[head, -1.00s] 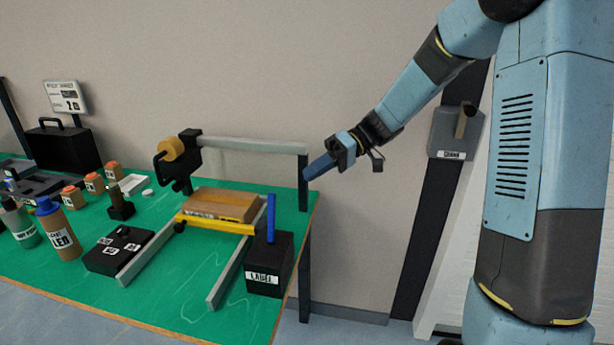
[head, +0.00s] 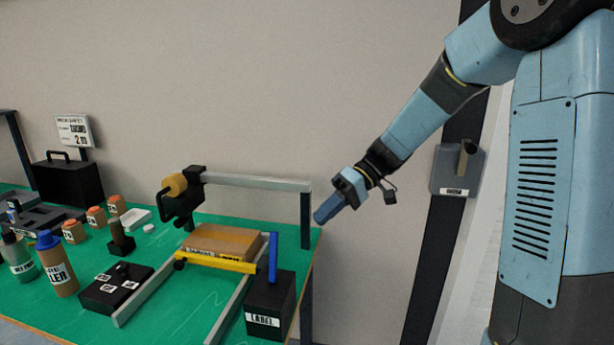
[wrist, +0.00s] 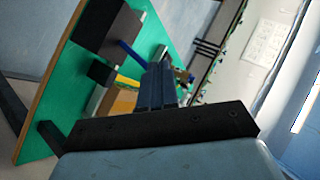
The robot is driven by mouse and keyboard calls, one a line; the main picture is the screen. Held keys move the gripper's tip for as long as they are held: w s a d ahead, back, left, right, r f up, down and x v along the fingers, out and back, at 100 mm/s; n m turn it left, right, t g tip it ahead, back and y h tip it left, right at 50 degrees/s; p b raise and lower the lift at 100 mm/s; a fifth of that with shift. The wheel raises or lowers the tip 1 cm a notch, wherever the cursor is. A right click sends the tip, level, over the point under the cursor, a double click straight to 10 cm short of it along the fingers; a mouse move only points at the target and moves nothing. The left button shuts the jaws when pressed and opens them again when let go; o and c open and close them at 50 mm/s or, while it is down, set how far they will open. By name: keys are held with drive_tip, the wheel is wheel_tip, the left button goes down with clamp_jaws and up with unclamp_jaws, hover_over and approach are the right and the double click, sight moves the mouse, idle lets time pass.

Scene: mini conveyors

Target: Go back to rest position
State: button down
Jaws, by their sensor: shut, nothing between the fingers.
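My gripper (head: 325,211) is shut and empty in the head view. It hangs in the air just past the right end of the green table (head: 190,305), apart from the tape frame's right post. In the wrist view my gripper (wrist: 160,72) shows as dark blue fingers held together, with the green table tilted behind them.
A cardboard box (head: 222,243) lies by the yellow bar (head: 215,261). A black label box (head: 268,306) with a blue stick stands at the table's right edge. A tape frame (head: 255,182) rises behind. A grey wall holder (head: 457,171) hangs right of my gripper.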

drive_tip(key=s+d+r+m+t+h, duration=0.4)
drive_tip(key=s+d+t+h, duration=0.1)
drive_tip(key=s+d, duration=0.4)
drive_tip(key=s+d+r+m+t+h, duration=0.4)
drive_tip(key=s+d+m+t+h, duration=0.1)
drive_tip(key=s+d, duration=0.4)
drive_tip(key=shift+s+d+t, duration=0.15)
drive_tip(key=shift+d+t, duration=0.15)
drive_tip(key=shift+d, duration=0.05)
idle(0.4)
